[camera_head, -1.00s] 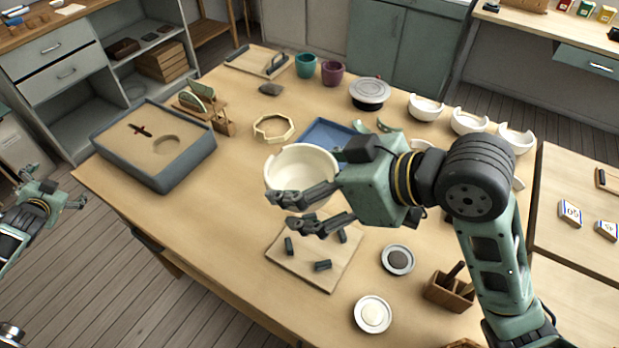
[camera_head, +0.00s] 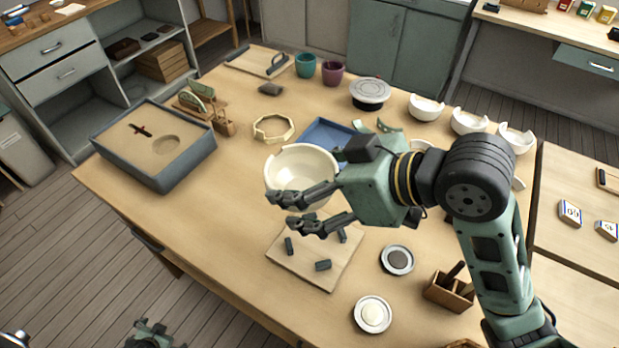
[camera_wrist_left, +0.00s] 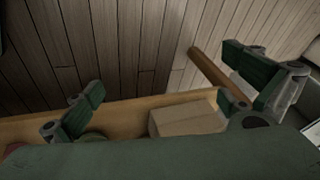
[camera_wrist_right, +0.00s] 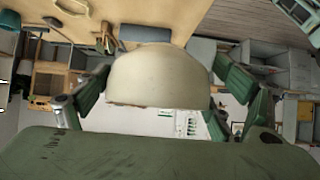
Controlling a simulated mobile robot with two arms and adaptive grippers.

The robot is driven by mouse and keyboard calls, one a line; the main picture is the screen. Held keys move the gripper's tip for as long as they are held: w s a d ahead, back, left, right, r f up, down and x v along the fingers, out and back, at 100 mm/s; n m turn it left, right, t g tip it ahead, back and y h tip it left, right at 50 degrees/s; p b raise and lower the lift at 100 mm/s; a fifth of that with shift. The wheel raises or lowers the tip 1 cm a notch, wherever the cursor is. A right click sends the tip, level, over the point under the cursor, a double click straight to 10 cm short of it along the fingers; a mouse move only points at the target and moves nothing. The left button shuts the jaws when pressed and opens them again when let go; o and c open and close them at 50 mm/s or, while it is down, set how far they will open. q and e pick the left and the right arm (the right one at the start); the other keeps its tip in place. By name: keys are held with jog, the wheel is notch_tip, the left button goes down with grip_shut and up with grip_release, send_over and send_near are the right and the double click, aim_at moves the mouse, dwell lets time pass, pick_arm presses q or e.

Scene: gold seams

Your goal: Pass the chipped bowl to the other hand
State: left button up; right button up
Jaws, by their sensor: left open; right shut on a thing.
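The chipped cream bowl (camera_head: 300,165) is held above the table in the head view, with a notch in its rim. My right gripper (camera_head: 284,212) is shut on it at its near side. In the right wrist view the bowl (camera_wrist_right: 160,78) fills the space between the fingers. My left gripper shows only as a small part at the bottom edge of the head view (camera_head: 152,336). In the left wrist view its fingers (camera_wrist_left: 165,75) are spread wide and empty, apart from the bowl.
A wooden board (camera_head: 318,270) with several dark blocks lies below the bowl. A grey sand tray (camera_head: 178,172) stands at the left, and a blue tray (camera_head: 318,133) is behind the bowl. Small dishes (camera_head: 397,260) stand at the front right. The table's left front is clear.

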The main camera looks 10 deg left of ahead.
pick_arm(q)
jog(key=s+d+f+g+h, duration=0.1)
jog(key=s+d+f, duration=0.1)
jog(key=s+d, duration=0.3)
jog(key=s+d+f+g+h, duration=0.1)
jog(key=s+d+f, duration=0.2)
jog(key=d, duration=0.8)
jog(key=s+d+f+g+h, duration=0.1)
jog(key=s+d+f, duration=0.1)
jog(key=s+d, duration=0.5)
jog(key=shift+d+f+m, duration=0.2)
jog(key=shift+d+m, duration=0.1)
jog(key=shift+d, duration=0.6)
